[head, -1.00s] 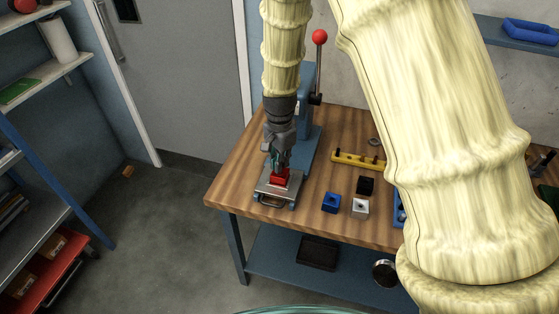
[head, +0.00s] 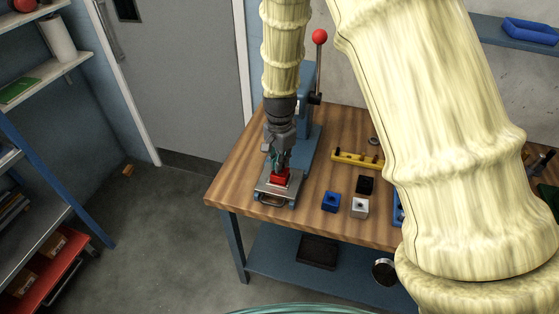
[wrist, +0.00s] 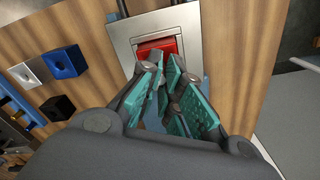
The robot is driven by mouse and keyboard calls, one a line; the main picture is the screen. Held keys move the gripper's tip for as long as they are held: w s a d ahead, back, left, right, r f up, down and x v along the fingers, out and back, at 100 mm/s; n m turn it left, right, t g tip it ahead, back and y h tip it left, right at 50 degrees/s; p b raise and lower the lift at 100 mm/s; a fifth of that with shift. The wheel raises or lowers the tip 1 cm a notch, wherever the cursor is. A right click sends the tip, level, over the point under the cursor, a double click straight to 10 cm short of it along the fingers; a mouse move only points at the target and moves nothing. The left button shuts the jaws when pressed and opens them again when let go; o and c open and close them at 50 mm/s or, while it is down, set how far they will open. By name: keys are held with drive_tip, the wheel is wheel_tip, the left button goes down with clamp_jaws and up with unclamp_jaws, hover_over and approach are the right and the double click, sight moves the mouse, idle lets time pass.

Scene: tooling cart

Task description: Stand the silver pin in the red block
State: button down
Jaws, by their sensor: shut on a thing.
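The red block (head: 281,179) sits on a silver plate (head: 268,188) at the front left of the bench. It also shows at the top of the wrist view (wrist: 165,45), partly hidden by the fingers. My gripper (head: 278,163) points down just above the block. In the wrist view, its teal finger pads (wrist: 168,82) are close together over the block's near side. They are shut on a thin thing, taken to be the silver pin, which is mostly hidden between the pads. I cannot tell whether its tip is in the block.
A blue press with a red-knobbed lever (head: 319,37) stands behind the plate. A blue block (head: 331,202), a white block (head: 360,207) and a black block (head: 365,185) stand to the right. A yellow rack (head: 350,158) lies behind them.

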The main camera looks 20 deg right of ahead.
drive_tip(key=c, duration=1.5)
unclamp_jaws()
drive_tip(key=o, duration=0.4)
drive_tip(key=shift+r, duration=0.1)
drive_tip(key=shift+r+p, duration=2.5)
drive_tip(key=shift+r, duration=0.45)
